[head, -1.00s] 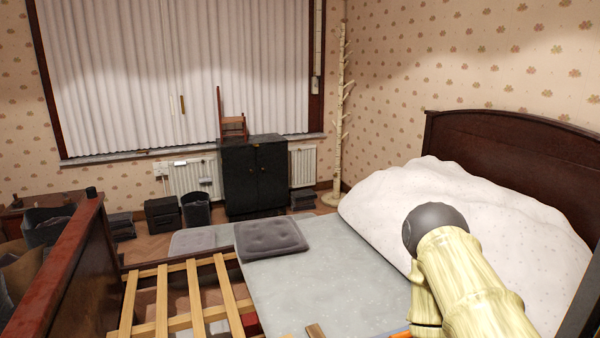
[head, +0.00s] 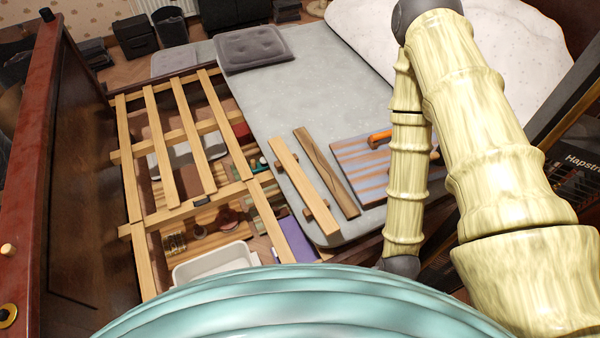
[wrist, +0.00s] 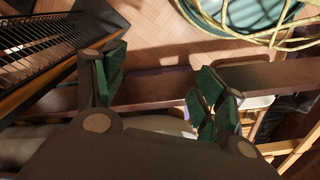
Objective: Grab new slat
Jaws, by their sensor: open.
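A light wooden slat (head: 303,185) lies on the grey mattress (head: 285,98), with small brown blocks showing at its edge. A darker brown slat (head: 327,171) lies beside it on the right. I cannot tell by sight which one is the new slat. Light slats (head: 165,145) span the open bed frame to the left. My gripper (wrist: 158,80) shows in the wrist view with its green-padded fingers spread apart and nothing between them. It is above a dark bed rail (wrist: 150,92), and neither loose slat is clearly seen there. My gripper is hidden in the head view.
A striped board (head: 362,170) with an orange-handled tool (head: 380,138) lies right of the slats. A white bin (head: 215,262) and several items sit under the frame. A tall footboard (head: 85,170) stands left. A grey cushion (head: 252,48) lies on the mattress.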

